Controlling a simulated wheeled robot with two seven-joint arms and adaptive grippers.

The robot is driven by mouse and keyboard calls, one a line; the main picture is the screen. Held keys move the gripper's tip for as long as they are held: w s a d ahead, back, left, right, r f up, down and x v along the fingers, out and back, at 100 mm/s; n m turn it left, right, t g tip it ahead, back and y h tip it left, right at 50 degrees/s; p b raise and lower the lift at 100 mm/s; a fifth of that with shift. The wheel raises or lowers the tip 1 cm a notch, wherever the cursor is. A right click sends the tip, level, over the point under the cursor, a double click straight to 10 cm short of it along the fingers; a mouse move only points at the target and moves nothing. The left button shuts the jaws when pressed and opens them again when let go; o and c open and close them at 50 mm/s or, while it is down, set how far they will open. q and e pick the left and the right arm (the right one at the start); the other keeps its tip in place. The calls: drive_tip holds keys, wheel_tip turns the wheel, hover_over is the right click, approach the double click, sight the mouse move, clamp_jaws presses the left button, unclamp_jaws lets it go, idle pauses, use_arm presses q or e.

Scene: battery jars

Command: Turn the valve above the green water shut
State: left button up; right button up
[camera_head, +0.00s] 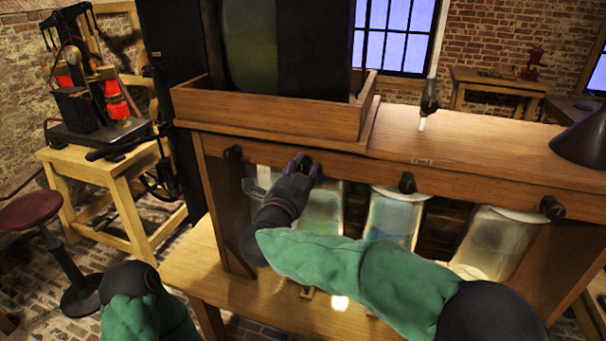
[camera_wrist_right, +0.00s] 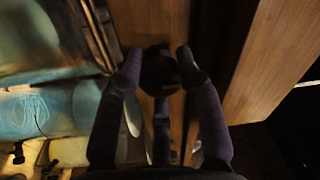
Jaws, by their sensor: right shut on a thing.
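My right gripper (camera_head: 302,163) is at the front rail of the wooden cabinet, shut on a dark valve knob, the second from the left. In the right wrist view the dark knob (camera_wrist_right: 159,72) sits between the fingers of my right gripper (camera_wrist_right: 158,54). The jar of green water (camera_head: 323,208) hangs just below and right of this knob, partly behind my forearm. Greenish-blue glass (camera_wrist_right: 42,112) shows at the left of the wrist view. The knob's turn angle is hidden by the fingers.
Other dark knobs sit along the rail: one at left (camera_head: 233,153), one above the blue jar (camera_head: 393,217), one at far right (camera_head: 552,207) above a pale jar (camera_head: 494,243). A wooden tray wall (camera_head: 270,120) stands above the rail. A stool (camera_head: 38,210) stands at left.

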drive_tip(key=shift+a+f, duration=0.15)
drive_tip(key=shift+f, duration=0.2)
drive_tip(key=o, duration=1.1)
drive_tip(key=shift+o, duration=0.3)
drive_tip(key=shift+r, duration=0.2)
drive_tip(key=v, duration=1.2)
